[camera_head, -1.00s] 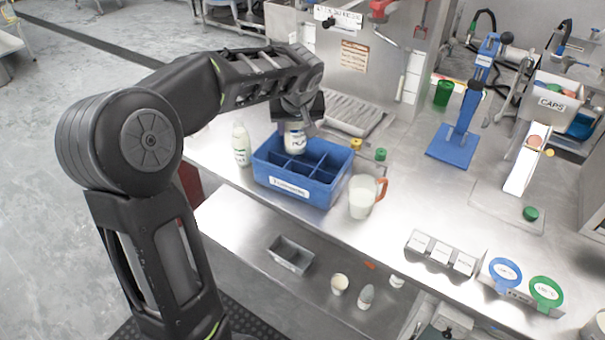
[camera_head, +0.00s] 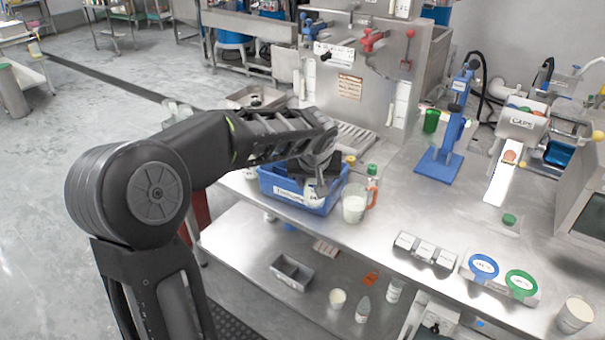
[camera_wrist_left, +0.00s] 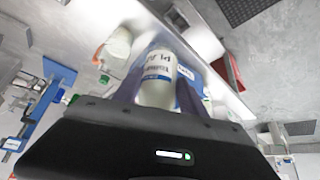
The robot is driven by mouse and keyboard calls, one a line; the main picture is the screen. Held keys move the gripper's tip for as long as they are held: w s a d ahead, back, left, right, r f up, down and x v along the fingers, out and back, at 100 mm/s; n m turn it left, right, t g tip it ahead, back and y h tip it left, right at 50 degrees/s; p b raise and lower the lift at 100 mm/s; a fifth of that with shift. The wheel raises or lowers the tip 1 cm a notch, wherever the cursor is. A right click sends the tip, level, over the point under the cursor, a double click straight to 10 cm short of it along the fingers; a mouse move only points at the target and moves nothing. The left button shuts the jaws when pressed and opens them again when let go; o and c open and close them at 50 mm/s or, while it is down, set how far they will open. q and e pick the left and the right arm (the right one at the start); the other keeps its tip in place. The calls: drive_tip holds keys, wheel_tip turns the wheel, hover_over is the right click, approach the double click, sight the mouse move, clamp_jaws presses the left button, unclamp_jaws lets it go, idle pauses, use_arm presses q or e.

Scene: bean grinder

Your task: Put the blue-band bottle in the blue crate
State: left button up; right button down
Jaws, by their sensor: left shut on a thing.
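The blue-band bottle (camera_wrist_left: 158,75), white with printed text, is between the fingers of my left gripper (camera_wrist_left: 160,92) in the wrist view. In the head view my left gripper (camera_head: 318,182) is shut on it at the right part of the blue crate (camera_head: 290,197). The bottle (camera_head: 313,192) shows in part there, in front of the crate's right front area. I cannot tell how high it is above the crate. My arm and gripper hide most of the crate's compartments. The crate (camera_wrist_left: 187,70) also shows behind the bottle in the wrist view. My right gripper is not in view.
A blue stand (camera_head: 437,166) is farther right. A lower shelf holds a grey tray (camera_head: 292,272) and small containers.

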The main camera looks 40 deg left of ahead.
use_arm(q)
drive_tip(key=s+d+f+m+h, duration=0.1)
drive_tip(key=d+f+m, duration=0.1)
drive_tip(key=d, duration=0.7)
drive_tip(key=s+d+f+m+h, duration=0.1)
drive_tip(key=d+f+m+h, duration=0.1)
drive_tip(key=d, duration=0.8)
drive_tip(key=shift+f+m+t, duration=0.4)
drive_tip(key=shift+f+m, duration=0.25)
drive_tip(key=shift+m, duration=0.55)
drive_tip(key=shift+d, duration=0.1)
